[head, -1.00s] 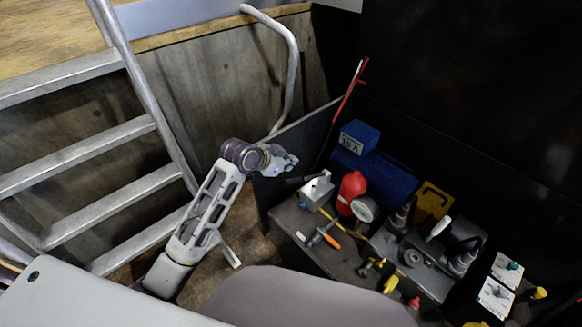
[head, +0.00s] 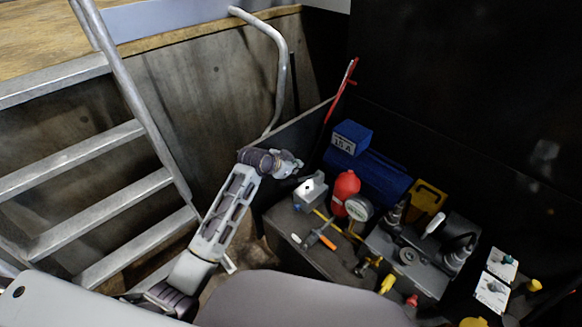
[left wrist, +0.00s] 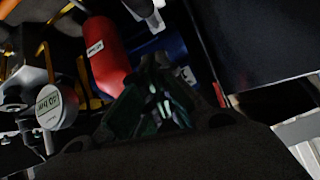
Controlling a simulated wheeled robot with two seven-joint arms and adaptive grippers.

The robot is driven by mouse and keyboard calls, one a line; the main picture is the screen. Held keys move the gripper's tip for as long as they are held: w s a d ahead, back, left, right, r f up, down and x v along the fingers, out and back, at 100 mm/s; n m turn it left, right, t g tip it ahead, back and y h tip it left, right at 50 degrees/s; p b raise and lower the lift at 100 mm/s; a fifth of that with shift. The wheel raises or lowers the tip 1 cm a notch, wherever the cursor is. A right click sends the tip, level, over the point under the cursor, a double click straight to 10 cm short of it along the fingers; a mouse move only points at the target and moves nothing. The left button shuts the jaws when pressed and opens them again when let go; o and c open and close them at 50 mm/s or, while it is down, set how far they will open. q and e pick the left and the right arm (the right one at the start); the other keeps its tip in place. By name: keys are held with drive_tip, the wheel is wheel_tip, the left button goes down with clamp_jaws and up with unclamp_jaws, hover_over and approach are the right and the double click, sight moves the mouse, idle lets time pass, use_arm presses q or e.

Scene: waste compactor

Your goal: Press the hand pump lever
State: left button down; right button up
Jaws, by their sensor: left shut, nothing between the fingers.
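A small grey block (head: 310,191) with a dark lever-like bar at its upper left sits on the bench; it looks like the hand pump, but I cannot be sure. My left gripper (head: 291,163) is shut and empty, just above and left of that block in the head view. I cannot tell whether it touches the bar. In the left wrist view the gripper fingers (left wrist: 150,98) show dark and close together, with the red cylinder (left wrist: 105,55) beyond them. The lever cannot be made out there. My right gripper is not in view.
A red cylinder (head: 345,187), a gauge (head: 358,208), a blue box (head: 351,137), and an orange-handled tool (head: 327,240) crowd the bench (head: 286,222). A metal ladder (head: 88,158) is at left, and a dark wall is at right.

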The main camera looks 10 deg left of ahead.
sight(289, 182)
use_arm(q)
drive_tip(key=shift+s+a+f, duration=0.15)
drive_tip(key=shift+a+f, duration=0.05)
drive_tip(key=shift+f, duration=0.35)
drive_tip(key=shift+s+a+f, duration=0.15)
drive_tip(key=shift+a+f, duration=0.1)
drive_tip(key=shift+f, duration=0.3)
drive_tip(key=shift+s+a+f, duration=0.15)
drive_tip(key=shift+a+f, duration=0.05)
drive_tip(key=shift+f, duration=0.35)
drive_tip(key=shift+a+f, duration=0.1)
drive_tip(key=shift+f, duration=0.1)
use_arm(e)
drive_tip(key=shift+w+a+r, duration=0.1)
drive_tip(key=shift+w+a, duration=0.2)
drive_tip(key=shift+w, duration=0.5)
use_arm(q)
drive_tip(key=shift+s+a+f+b, duration=0.1)
drive_tip(key=shift+f+b, duration=0.1)
drive_tip(key=shift+b, duration=0.25)
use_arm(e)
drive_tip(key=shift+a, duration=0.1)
